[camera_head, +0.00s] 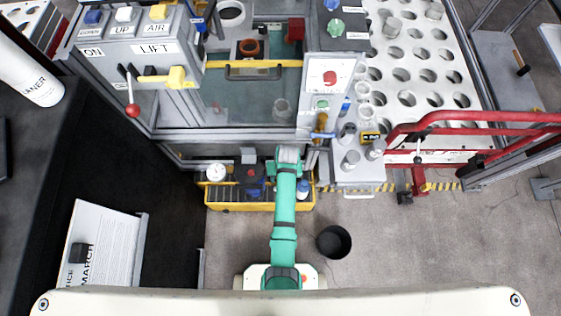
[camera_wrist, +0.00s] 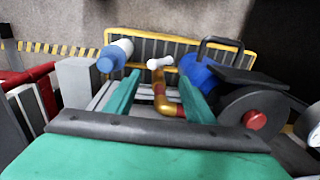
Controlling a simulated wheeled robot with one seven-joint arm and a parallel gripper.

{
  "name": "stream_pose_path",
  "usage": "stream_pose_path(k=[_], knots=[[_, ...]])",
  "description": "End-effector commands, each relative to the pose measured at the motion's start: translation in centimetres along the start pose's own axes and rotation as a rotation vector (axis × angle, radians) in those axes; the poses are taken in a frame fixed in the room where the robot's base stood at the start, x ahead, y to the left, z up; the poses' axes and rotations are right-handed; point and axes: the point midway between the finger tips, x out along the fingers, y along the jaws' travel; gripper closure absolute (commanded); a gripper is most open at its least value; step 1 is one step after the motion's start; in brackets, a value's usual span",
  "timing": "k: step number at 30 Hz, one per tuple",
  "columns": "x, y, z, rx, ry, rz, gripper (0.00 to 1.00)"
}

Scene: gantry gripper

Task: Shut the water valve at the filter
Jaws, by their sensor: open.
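In the wrist view, a brass pipe (camera_wrist: 166,104) with a small white handle (camera_wrist: 159,63) on top looks like the water valve. My gripper (camera_wrist: 161,72) is open, with one teal finger on each side of the pipe and handle. I cannot tell whether either finger touches them. A blue and white cylinder (camera_wrist: 114,56), perhaps the filter, lies left of the fingers. It also shows in the head view (camera_head: 303,189), beside my arm. In the head view my arm hides the valve and fingertips.
A yellow-edged tray (camera_head: 260,207) holds these parts. A blue pump-like unit (camera_wrist: 200,73) and a black wheel with a red hub (camera_wrist: 254,119) stand close to the right finger. A black bin (camera_head: 333,242) stands on the floor, with open carpet to its right.

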Motion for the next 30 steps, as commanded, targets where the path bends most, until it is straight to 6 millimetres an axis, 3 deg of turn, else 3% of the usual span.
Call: stream_pose_path(k=[9,15,21,30], knots=[[5.6,0.0,0.0,-0.001,-0.002,-0.002,0.51],[8.2,-0.2,-0.1,-0.005,-0.001,-0.003,0.51],[9.4,-0.6,-0.1,-0.013,0.000,-0.003,0.51],[9.5,-0.2,-0.1,-0.005,0.001,-0.003,0.51]])
